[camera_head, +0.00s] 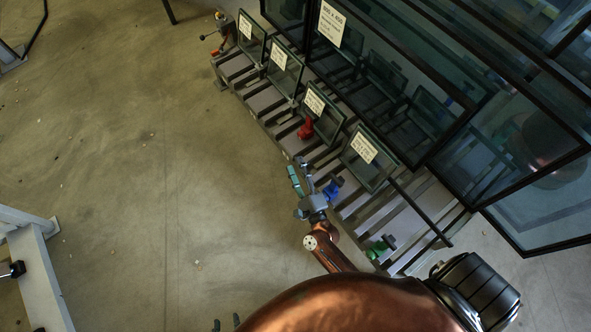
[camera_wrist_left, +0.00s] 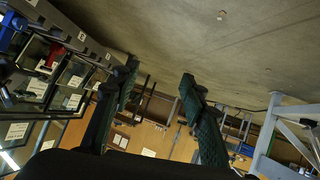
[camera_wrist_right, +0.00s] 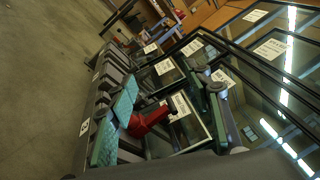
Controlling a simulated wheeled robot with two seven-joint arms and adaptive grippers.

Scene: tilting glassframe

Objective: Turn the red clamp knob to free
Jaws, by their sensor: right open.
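The red clamp knob (camera_head: 306,129) sits on the rack rail at the foot of a labelled glass pane. In the right wrist view the red knob (camera_wrist_right: 150,120) shows between the two fingers, nearer the left one. My right gripper (camera_head: 302,180) is open; in the head view it is short of the red knob, beside the blue knob (camera_head: 333,188). In the right wrist view the fingers of my right gripper (camera_wrist_right: 168,105) are apart, with no visible grip on the knob. My left gripper (camera_wrist_left: 160,95) is open and empty; only its fingertips (camera_head: 226,325) show at the head view's bottom edge.
Several small labelled panes (camera_head: 285,68) lean along the rack. Large dark-framed glass panels (camera_head: 440,90) stand behind it. A green knob (camera_head: 378,248) sits at the rack's near end. A grey metal frame (camera_head: 35,270) stands at lower left. The floor (camera_head: 130,150) left of the rack is clear.

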